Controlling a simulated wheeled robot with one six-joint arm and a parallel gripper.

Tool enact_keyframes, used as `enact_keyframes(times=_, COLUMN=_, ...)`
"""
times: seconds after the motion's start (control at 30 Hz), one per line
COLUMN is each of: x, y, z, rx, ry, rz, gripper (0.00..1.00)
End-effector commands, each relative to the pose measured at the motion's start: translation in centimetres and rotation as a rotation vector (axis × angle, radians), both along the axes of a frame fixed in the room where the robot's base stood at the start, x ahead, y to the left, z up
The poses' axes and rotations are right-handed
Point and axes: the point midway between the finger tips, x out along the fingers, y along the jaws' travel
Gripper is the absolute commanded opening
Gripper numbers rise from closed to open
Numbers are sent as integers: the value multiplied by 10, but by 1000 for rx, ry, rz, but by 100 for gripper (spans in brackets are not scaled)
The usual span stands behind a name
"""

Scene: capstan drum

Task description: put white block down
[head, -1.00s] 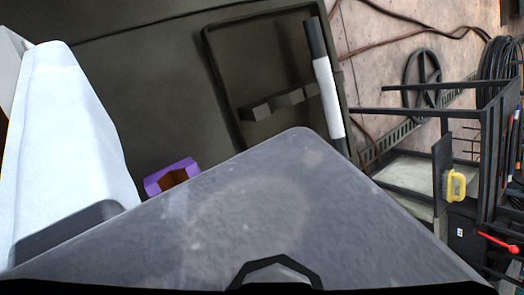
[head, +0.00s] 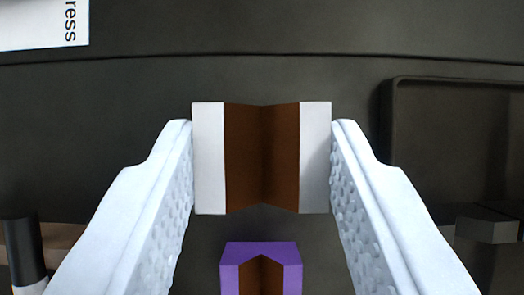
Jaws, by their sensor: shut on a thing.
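The white block (head: 210,160) has a brown V-shaped groove down its middle and is held between the two pale, bumpy fingers of my gripper (head: 262,160). The fingertips touch its left and right sides. It looks level with the picture. A purple block (head: 232,262) with a similar brown groove stands just below it in the picture, lined up nearly under its middle. I cannot tell how high the white block is above the dark surface (head: 330,80).
A recessed tray (head: 450,83) lies at the right, with a dark stepped piece (head: 487,225) in it. A dark-ended rod (head: 25,250) is at the lower left. A white printed label (head: 40,25) is at the upper left. The dark surface above the block is clear.

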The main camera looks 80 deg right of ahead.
Motion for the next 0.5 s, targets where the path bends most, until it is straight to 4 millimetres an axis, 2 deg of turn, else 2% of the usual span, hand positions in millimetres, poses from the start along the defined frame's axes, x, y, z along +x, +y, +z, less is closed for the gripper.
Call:
enact_keyframes(times=0.27, x=0, y=0, z=-32, rx=0, ry=1, rz=-1, gripper=8)
enact_keyframes(times=0.5, x=0, y=0, z=-34, rx=-1, ry=-1, rz=-1, gripper=8)
